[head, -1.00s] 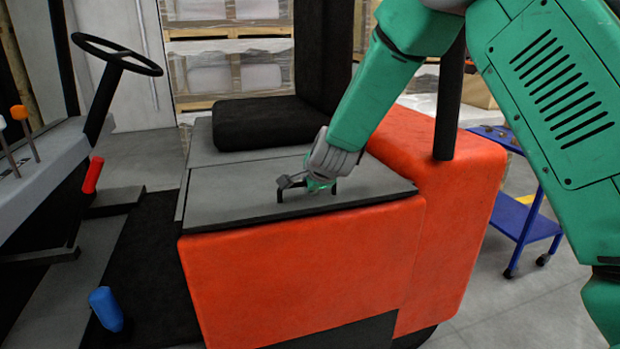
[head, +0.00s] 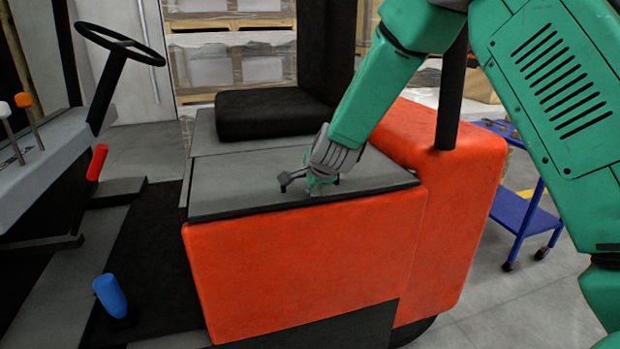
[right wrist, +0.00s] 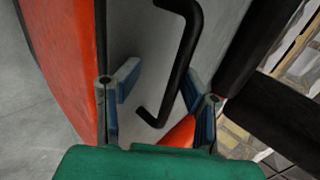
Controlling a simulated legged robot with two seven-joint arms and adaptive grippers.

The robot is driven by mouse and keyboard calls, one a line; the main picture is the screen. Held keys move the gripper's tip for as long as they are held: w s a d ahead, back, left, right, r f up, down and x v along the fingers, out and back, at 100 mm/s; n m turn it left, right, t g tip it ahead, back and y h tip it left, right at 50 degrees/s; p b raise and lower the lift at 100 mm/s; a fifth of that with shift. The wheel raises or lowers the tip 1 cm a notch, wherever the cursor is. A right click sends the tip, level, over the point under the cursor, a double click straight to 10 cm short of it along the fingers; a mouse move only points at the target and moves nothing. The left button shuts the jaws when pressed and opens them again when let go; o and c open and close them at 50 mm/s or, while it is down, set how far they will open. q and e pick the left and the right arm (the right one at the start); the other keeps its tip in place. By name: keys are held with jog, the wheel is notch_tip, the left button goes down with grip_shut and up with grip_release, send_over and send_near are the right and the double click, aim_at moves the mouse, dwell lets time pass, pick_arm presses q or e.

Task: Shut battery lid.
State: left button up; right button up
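The battery lid (head: 230,192) is a grey panel on top of the orange vehicle body. It lies flat or nearly flat; I cannot tell whether it is fully seated. A dark line runs along its front edge. My right gripper (head: 318,186) is down at the lid's black handle, hiding much of it. In the right wrist view, the black handle (right wrist: 182,62) runs between the two spread fingers of my right gripper (right wrist: 160,100). The fingers are open, with visible space beside the bar. My left gripper is out of view.
A black seat (head: 272,115) stands behind the lid and a black post (head: 452,100) to its right. The steering wheel (head: 118,42), a red lever (head: 97,162) and a blue lever (head: 110,296) are at left. A blue cart (head: 525,215) stands at right.

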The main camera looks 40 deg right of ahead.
jog(key=shift+f, duration=0.1)
jog(key=shift+s, duration=0.1)
jog(key=shift+s+r, duration=0.2)
jog(key=shift+r, duration=0.1)
jog(key=v, duration=1.1)
